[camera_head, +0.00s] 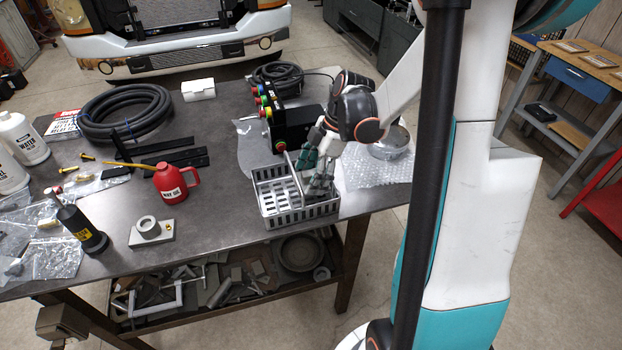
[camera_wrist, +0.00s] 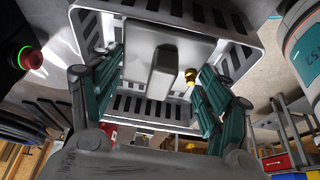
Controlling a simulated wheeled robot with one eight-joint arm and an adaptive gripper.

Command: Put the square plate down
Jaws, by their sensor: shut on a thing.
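A grey square plate (camera_wrist: 138,48) with a raised block and a small brass fitting shows in the wrist view. It lies between the teal fingers of my gripper (camera_wrist: 160,88), which is shut on it. In the head view my gripper (camera_head: 318,178) reaches down into the right part of a grey slotted basket (camera_head: 298,214). The basket's rim and slots surround the plate in the wrist view. I cannot tell whether the plate touches the basket floor.
A black control box (camera_head: 290,125) with coloured buttons stands close behind the basket. Bubble wrap (camera_head: 372,172) and a metal bowl (camera_head: 391,143) lie to the right. A red oil can (camera_head: 172,184) and a grey flanged block (camera_head: 151,231) stand left. Bare tabletop (camera_head: 215,205) lies between.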

